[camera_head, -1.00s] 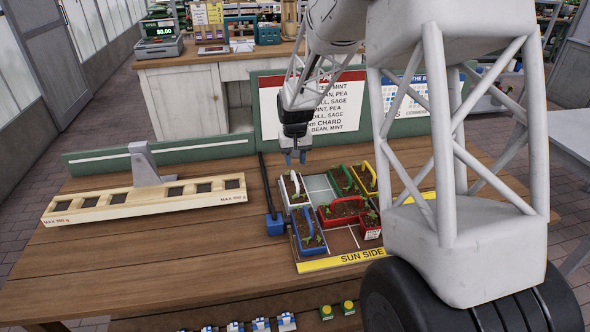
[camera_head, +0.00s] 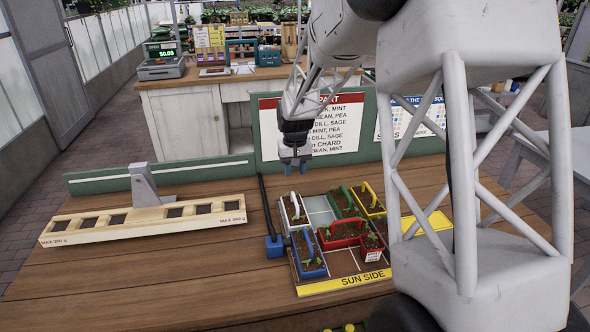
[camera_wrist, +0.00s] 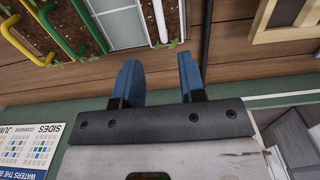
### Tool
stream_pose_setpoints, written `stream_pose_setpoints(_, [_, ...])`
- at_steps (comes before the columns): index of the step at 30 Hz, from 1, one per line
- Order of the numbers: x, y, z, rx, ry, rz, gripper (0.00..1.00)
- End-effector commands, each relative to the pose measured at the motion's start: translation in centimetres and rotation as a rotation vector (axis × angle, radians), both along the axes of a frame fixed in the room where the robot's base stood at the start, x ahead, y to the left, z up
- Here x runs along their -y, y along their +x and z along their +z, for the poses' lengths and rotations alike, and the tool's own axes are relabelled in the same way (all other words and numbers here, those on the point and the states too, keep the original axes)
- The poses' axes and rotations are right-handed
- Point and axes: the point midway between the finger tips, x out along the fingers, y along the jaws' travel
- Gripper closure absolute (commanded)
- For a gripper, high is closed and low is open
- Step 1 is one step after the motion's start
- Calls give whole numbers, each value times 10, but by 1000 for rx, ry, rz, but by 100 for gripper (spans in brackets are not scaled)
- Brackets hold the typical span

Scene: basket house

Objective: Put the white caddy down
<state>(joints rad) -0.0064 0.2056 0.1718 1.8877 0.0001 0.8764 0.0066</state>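The white caddy (camera_head: 294,211) sits upright in the back left cell of the planting tray (camera_head: 345,285), with soil and small plants in it. Its white handle (camera_wrist: 160,22) shows at the top of the wrist view, beyond my fingertips and in line with the gap between them. My gripper (camera_head: 295,169) is above and behind the white caddy, apart from it. Its two blue fingers (camera_wrist: 160,65) stand apart in the wrist view with nothing between them.
Beside the white caddy is a pale empty cell (camera_head: 319,211). Green (camera_head: 341,203), yellow (camera_head: 370,200), red (camera_head: 340,235) and blue (camera_head: 308,255) caddies share the tray. A sign board (camera_head: 315,130) stands behind. A wooden balance beam (camera_head: 150,222) lies left.

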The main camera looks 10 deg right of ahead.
Motion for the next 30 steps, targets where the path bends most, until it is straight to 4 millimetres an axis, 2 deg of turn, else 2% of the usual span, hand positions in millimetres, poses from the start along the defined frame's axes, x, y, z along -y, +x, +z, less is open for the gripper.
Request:
stream_pose_setpoints(7, [0,-6,6,4,0,0,63])
stream_pose_setpoints(13, [1,-30,27,18,0,-1,63])
stream_pose_setpoints(17, [2,-56,46,32,-1,-3,63])
stream_pose_setpoints(30, [5,-160,104,86,-3,-7,63])
